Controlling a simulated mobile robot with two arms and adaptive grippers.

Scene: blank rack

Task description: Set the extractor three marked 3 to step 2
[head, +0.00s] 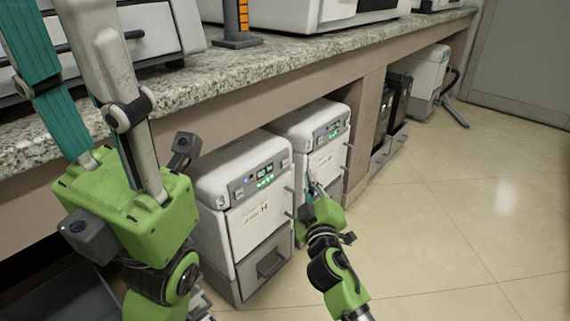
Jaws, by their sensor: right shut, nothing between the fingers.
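Two white extractors stand side by side under the counter. The nearer extractor (237,175) has a small lit display with green lights and a drawer front below. The farther extractor (300,122) has a similar lit panel (327,133) at its upper front. Each seems to carry a small dark mark beside its panel, too small to read surely, so I cannot tell which is marked 3. My right gripper (312,184) is shut and empty, in front of the farther extractor's lower front. Whether it touches the extractor is unclear.
A granite counter (225,74) runs above the extractors and carries other equipment. Dark units (394,100) and another white machine (428,78) stand farther along below it. The tiled floor (455,205) to the right is clear.

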